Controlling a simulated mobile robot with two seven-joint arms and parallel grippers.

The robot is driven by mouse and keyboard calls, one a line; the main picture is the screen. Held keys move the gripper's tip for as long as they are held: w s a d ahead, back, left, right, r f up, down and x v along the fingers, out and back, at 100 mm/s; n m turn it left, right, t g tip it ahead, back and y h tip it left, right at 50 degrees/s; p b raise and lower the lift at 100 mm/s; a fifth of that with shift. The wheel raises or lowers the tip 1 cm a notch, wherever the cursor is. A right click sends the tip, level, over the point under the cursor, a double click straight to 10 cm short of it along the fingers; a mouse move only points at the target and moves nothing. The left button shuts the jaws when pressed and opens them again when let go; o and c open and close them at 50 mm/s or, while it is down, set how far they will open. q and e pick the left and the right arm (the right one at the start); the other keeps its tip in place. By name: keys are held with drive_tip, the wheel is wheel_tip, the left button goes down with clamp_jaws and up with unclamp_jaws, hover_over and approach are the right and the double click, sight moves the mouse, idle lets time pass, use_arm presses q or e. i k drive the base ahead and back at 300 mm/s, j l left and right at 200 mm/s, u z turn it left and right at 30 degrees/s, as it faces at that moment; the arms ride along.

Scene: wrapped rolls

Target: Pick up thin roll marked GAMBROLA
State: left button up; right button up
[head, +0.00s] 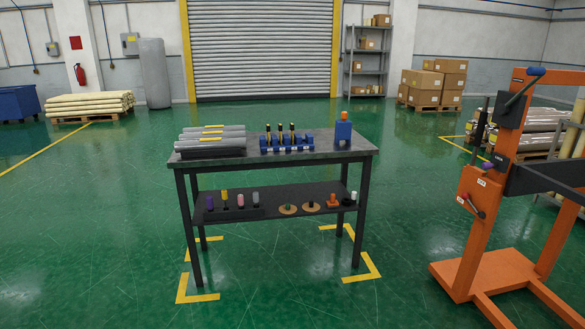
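Several grey wrapped rolls (209,142) lie side by side on the left part of the table top, with yellow strips or labels on them. More wrapped rolls (530,124) in shiny film lie stacked on a pallet at the right, partly hidden behind the orange frame. Cream rolls (90,104) are stacked on a pallet at the back left. No marking reading GAMBROLA is legible at this size, so I cannot tell which roll bears it. Neither of my grippers shows in the head view.
The dark table (330,155) also holds a blue rack (287,147) and a blue block-like object (343,131); small items stand on its lower shelf. An orange wheeled frame (488,190) stands at the front right. Green floor (90,240) is clear left and in front.

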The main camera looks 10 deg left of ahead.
sight(210, 134)
drive_tip(key=i+j+u, duration=0.2)
drive_tip(key=i+u, duration=0.2)
drive_tip(key=i+j+u, duration=0.1)
drive_tip(key=i+u, duration=0.3)
drive_tip(key=i, duration=1.25)
drive_tip(key=i+j+z, duration=0.1)
drive_tip(key=i, duration=0.7)
drive_tip(key=i+j+z, duration=0.1)
drive_tip(key=i, duration=0.65)
